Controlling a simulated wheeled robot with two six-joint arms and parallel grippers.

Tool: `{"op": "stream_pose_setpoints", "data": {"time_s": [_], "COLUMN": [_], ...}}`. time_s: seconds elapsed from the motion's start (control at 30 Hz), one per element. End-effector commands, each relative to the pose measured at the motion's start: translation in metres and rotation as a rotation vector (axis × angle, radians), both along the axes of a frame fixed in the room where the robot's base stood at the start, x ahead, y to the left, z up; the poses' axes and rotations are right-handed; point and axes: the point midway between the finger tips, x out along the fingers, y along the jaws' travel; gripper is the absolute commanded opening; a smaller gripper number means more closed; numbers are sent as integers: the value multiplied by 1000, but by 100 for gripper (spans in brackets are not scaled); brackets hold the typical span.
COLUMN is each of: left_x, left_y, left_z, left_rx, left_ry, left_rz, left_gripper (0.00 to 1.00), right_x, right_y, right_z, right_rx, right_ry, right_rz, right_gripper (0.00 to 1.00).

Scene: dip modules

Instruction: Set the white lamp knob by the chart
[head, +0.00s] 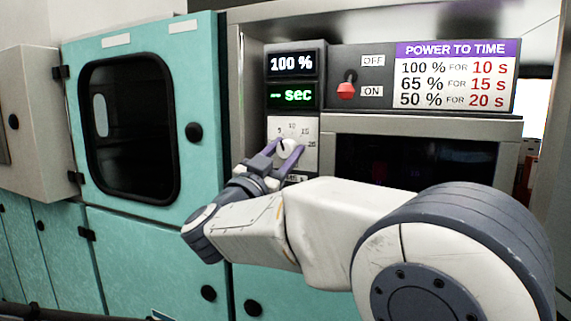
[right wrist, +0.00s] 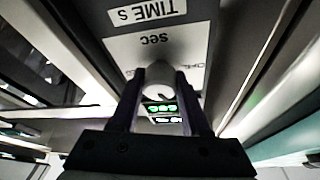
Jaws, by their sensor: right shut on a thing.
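The white lamp knob (head: 289,147) sits on a pale dial plate with the numbers 5, 10, 15 and 25 legible. Its dark pointer line aims up and slightly left, near the 5. My right gripper (head: 284,153) is shut on the knob, one purple finger on each side. In the right wrist view the knob (right wrist: 158,72) lies between the two fingers (right wrist: 160,80). The chart (head: 455,77) pairs 100 % with 10 s, 65 % with 15 s and 50 % with 20 s. The upper display (head: 291,64) reads 100 %. The green display (head: 291,95) shows dashes and sec. My left gripper is out of view.
A red-tipped toggle switch (head: 346,88) beside the OFF and ON labels points down towards ON. A dark window (head: 415,160) in a metal frame lies right of the dial, partly behind my right arm. A teal cabinet door (head: 150,60) with a black knob stands at the left.

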Motion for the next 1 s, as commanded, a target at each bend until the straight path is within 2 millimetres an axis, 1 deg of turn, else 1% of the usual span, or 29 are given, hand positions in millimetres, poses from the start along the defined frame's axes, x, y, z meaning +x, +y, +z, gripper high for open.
{"op": "stream_pose_setpoints", "data": {"time_s": [0.03, 0.1, 0.4, 0.63, 1.0], "left_x": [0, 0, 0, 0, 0], "left_y": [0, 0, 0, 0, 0], "left_z": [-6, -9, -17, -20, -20], "left_rx": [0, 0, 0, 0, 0], "left_ry": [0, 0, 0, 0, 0], "left_rz": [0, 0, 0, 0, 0], "left_gripper": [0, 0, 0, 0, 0], "right_x": [-1, -1, 0, -1, -1], "right_y": [2, 2, 2, 2, 2], "right_z": [-3, -3, -1, 0, 0], "right_rx": [36, 86, 243, 297, 308], "right_ry": [-16, -36, -101, -123, -127], "right_rz": [2, 2, 0, 0, 0], "right_gripper": [0, 0, 0, 0, 0]}}
